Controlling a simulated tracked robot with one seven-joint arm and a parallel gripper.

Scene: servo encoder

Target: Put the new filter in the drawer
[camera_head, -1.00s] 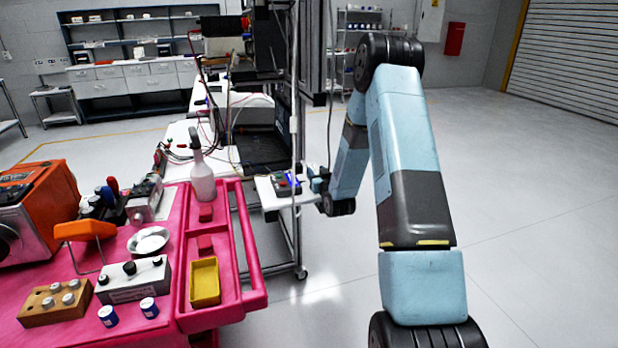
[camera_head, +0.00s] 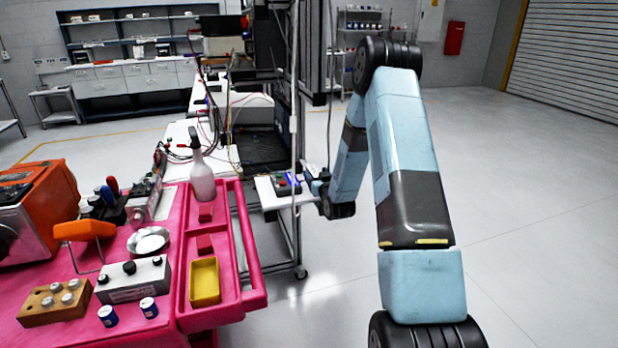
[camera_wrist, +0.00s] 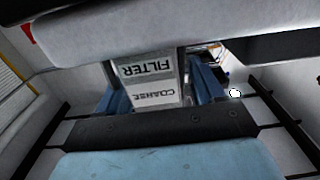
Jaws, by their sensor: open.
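In the wrist view, a pale box labelled COARSE FILTER (camera_wrist: 148,88) shows upside down between the two blue fingers of my gripper (camera_wrist: 158,92). The jaws are open, with a finger on each side of the box; I cannot tell whether either touches it. In the head view, my gripper (camera_head: 314,183) is at the right end of a small white shelf (camera_head: 266,192), beside a small dark device with coloured parts (camera_head: 283,188). The filter cannot be made out there. I cannot identify the drawer with certainty in either view.
A pink cart (camera_head: 247,235) stands at left, bearing a spray bottle (camera_head: 201,178), a yellow bin (camera_head: 205,281) and an orange machine (camera_head: 45,205). A metal post (camera_head: 296,130) rises close to my gripper. The floor (camera_head: 530,220) at right is clear.

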